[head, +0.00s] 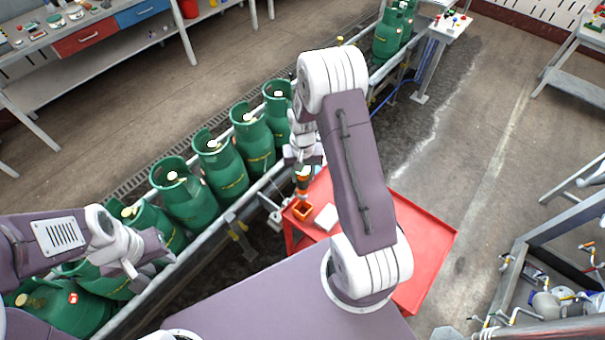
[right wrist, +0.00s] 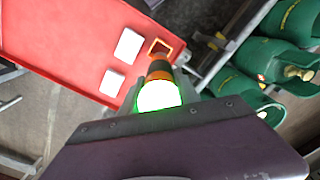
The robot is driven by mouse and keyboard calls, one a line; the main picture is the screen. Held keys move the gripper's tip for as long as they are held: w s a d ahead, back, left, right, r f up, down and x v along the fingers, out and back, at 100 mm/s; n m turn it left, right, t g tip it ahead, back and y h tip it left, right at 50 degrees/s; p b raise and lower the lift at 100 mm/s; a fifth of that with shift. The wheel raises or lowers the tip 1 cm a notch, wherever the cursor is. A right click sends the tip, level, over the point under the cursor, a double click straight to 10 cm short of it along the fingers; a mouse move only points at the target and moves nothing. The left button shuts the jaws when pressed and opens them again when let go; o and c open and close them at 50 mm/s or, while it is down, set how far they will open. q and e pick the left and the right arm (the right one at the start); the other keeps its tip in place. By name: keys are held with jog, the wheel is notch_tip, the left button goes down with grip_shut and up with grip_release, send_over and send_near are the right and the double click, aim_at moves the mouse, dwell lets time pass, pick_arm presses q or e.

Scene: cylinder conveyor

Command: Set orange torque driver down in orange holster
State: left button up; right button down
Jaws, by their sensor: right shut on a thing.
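My right gripper (head: 303,162) is shut on the orange torque driver (head: 303,182), which points down over the red cart. The right wrist view shows the driver (right wrist: 159,74) with a bright green-lit end near my gripper. The orange holster (head: 300,212) is a small open square box on the cart, right under the driver. In the right wrist view the holster (right wrist: 161,46) shows just beyond the driver's far end. I cannot tell whether the tip is inside its opening. My left gripper (head: 150,262) is empty, with its fingers apart, near the green cylinders at the left.
The red cart (head: 425,235) also carries white blocks (head: 326,218) beside the holster. A conveyor with several green gas cylinders (head: 220,165) runs along the cart's left side. A rack with fittings (head: 545,300) stands at the lower right. Open floor lies right of the cart.

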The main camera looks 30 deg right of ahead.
jog(key=b, duration=0.3)
send_over(303, 196)
jog(key=w, duration=0.2)
jog(key=shift+s+d+f, duration=0.1)
jog(key=shift+d+f, duration=0.15)
jog(key=shift+f, duration=0.95)
jog(key=shift+d+f, duration=0.2)
jog(key=shift+f, duration=0.95)
jog(key=shift+f+b, duration=1.95)
jog(key=shift+f, duration=0.8)
jog(key=shift+f+b, duration=1.2)
jog(key=shift+f, duration=0.35)
jog(key=c, duration=0.8)
grip_release()
jog(key=shift+s, duration=0.1)
